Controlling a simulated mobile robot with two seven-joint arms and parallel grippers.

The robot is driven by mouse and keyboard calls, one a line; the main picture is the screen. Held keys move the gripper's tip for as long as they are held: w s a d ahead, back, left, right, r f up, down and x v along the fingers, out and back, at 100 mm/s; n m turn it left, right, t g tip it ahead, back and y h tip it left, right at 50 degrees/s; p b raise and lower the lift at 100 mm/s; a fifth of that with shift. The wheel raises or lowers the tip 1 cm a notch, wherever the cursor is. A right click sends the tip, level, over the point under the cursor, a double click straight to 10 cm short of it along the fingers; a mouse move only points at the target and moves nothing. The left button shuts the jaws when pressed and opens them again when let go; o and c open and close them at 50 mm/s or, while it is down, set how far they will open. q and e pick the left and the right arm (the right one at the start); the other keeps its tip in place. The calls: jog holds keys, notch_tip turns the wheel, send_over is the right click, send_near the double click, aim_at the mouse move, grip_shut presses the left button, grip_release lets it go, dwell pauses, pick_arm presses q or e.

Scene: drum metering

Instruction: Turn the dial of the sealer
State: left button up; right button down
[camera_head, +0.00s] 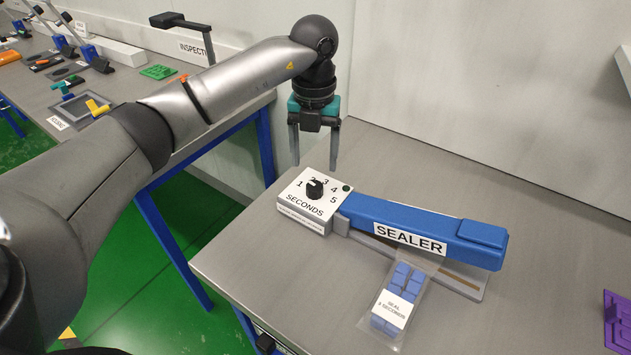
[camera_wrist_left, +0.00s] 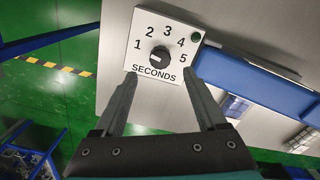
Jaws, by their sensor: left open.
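The sealer (camera_head: 400,222) is a blue bar with a white SEALER label, lying on the grey table. At its left end is a white dial box marked SECONDS with numbers 1 to 5. The black dial (camera_head: 314,188) sits in the middle of these numbers; it also shows in the left wrist view (camera_wrist_left: 159,58). I cannot tell for sure which number it points at. My left gripper (camera_head: 314,166) is open and empty, fingers down, above and behind the dial box. In the left wrist view its fingertips (camera_wrist_left: 160,76) are apart, with the dial beyond them. My right gripper is not visible.
A clear bag of blue blocks (camera_head: 398,297), labelled to seal 3 seconds, lies in front of the sealer. A purple part (camera_head: 617,322) is at the right edge. A wall stands behind the table. Another bench (camera_head: 130,85) with tools is at the left.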

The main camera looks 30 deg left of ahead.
aim_at(314, 185)
pick_arm(q)
notch_tip(314, 185, down, 7)
jog(key=shift+r+b, duration=0.15)
jog(key=shift+b, duration=0.2)
grip_shut()
dwell(0.5)
